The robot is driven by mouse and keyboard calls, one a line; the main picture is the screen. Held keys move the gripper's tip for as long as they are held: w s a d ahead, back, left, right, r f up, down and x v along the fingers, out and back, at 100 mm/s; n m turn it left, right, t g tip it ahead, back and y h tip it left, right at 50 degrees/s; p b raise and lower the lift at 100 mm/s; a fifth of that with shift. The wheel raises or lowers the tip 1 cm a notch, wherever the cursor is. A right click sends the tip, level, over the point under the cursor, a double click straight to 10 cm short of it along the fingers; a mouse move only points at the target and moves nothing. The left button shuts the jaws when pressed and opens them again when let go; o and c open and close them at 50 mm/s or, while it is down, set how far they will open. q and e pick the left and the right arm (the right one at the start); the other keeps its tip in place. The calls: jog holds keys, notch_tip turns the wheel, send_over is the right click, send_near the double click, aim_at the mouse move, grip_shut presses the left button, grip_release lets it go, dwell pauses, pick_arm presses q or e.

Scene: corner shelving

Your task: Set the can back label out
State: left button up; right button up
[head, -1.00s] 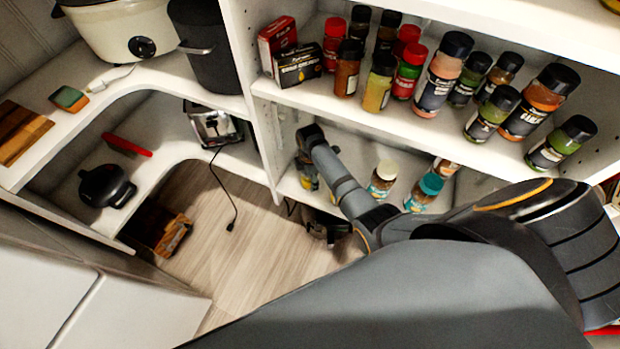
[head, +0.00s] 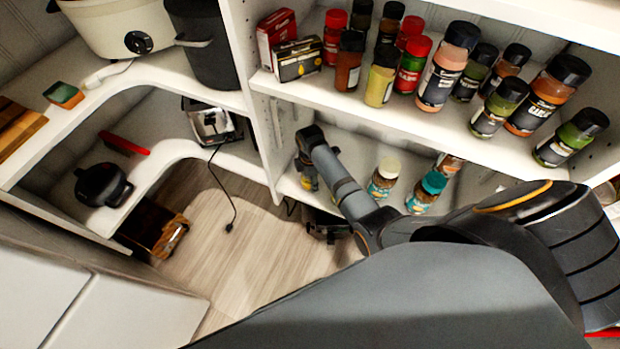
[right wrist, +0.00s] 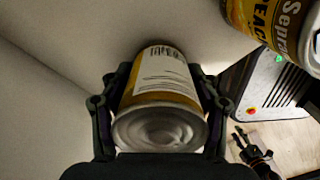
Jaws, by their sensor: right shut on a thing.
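In the right wrist view a can (right wrist: 165,82) with a yellow label sits between the fingers of my right gripper (right wrist: 162,100). A white label panel with dark print faces the camera, and the bare metal end is nearest. The gripper is shut on the can's sides. In the head view my right gripper (head: 306,172) is at the left end of the lower shelf, small and partly hidden by my arm. I cannot tell there whether the can touches the shelf.
A second yellow can (right wrist: 275,28) marked PEACH is close at the right in the wrist view. On the lower shelf stand a cream-lidded jar (head: 383,180) and a teal-lidded jar (head: 426,192). Several spice jars crowd the shelf above (head: 400,118). An upright panel (head: 250,90) borders the left.

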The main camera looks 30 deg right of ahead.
jog(key=shift+f, duration=0.2)
jog(key=o, duration=1.7)
notch_tip(320, 180, up, 12)
